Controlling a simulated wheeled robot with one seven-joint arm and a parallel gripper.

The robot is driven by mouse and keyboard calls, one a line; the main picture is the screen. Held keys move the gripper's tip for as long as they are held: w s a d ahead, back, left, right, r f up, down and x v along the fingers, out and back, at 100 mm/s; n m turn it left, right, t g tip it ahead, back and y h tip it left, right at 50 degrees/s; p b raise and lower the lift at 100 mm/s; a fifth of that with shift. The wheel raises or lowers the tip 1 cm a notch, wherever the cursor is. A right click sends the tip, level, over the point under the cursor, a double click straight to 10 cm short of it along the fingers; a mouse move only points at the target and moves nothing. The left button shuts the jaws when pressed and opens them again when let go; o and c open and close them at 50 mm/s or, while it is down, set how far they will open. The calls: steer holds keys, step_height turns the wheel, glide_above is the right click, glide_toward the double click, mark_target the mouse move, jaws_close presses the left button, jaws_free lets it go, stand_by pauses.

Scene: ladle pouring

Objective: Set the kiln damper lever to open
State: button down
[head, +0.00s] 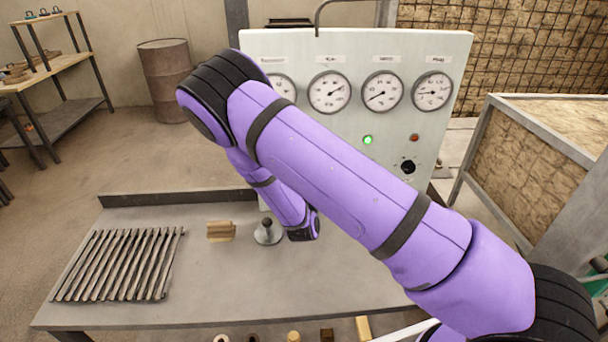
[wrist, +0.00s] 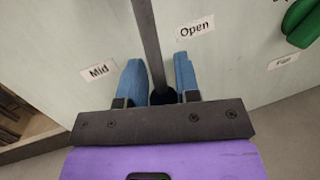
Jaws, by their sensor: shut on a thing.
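The damper lever (wrist: 147,35) shows in the wrist view as a straight grey bar with a dark round end. It runs between the two blue fingers of my gripper (wrist: 158,60), which is shut on it near that end. The "Open" label (wrist: 195,28) is on the pale panel just right of the bar. The "Mid" label (wrist: 98,71) is to the left of the fingers. In the head view my purple arm hides the lever and the gripper fingers.
The pale gauge panel (head: 300,49) stands behind the table (head: 215,286). A rack of metal rods (head: 118,265), a small wooden block (head: 221,231) and a metal piece with a dark knob (head: 267,233) are on the table. A green handle (wrist: 303,21) is right of the lever.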

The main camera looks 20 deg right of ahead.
steer(key=shift+s+d+f+n+t+y, duration=0.1)
steer(key=shift+d+n+t+y, duration=0.05)
steer(key=shift+d+n, duration=0.3)
steer(key=shift+s+d+n+t+y, duration=0.15)
steer(key=shift+d+n, duration=0.15)
steer(key=shift+n, duration=0.15)
steer(key=c, duration=1.2)
jaws_free()
steer(key=shift+d, duration=0.1)
steer(key=shift+o, duration=0.2)
steer(key=v, duration=1)
steer(key=shift+s+a, duration=0.2)
steer(key=shift+s, duration=0.1)
